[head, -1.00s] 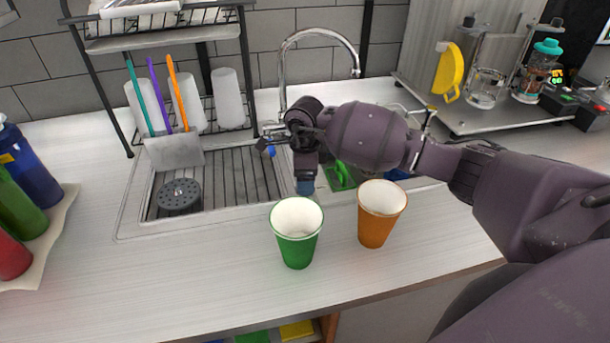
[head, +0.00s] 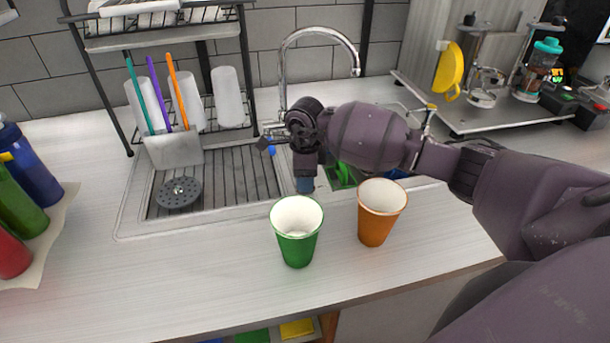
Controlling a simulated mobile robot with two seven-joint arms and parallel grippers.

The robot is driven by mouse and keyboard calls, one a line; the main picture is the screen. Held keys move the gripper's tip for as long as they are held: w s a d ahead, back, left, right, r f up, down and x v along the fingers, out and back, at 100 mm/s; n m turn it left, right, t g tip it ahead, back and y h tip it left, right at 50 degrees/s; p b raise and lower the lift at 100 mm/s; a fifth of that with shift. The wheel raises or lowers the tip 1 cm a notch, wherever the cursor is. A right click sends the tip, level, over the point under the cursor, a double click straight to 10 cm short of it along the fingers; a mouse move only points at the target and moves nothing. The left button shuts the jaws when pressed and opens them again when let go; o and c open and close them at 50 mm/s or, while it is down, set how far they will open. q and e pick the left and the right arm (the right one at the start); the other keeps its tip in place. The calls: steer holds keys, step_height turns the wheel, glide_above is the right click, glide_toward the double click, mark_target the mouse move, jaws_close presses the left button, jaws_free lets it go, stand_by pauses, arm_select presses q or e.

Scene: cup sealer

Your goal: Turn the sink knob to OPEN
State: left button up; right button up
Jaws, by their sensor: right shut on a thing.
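The tall curved chrome faucet (head: 284,72) stands behind the sink (head: 128,215). My right gripper (head: 284,148) is low in front of the faucet's base, shut on the sink knob. The knob is mostly hidden behind the gripper and wrist, so its setting cannot be read. Small blue parts show below the gripper. My left gripper is not in view.
A green cup (head: 296,245) and an orange cup (head: 376,228) stand upright on the counter in front of my right forearm. A dish rack (head: 165,38) stands at the left. Bottles (head: 30,180) stand at the far left. The front counter is mostly clear.

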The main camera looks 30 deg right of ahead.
steer(key=m, duration=0.4)
steer(key=shift+b, duration=0.35)
steer(key=m, duration=0.4)
steer(key=shift+r+m, duration=0.1)
steer(key=shift+m, duration=0.3)
steer(key=m, duration=0.3)
steer(key=shift+m, duration=0.3)
steer(key=m, duration=0.3)
steer(key=shift+w+m+p, duration=0.1)
steer(key=shift+m+p, duration=0.25)
steer(key=shift+m, duration=0.65)
steer(key=o, duration=0.9)
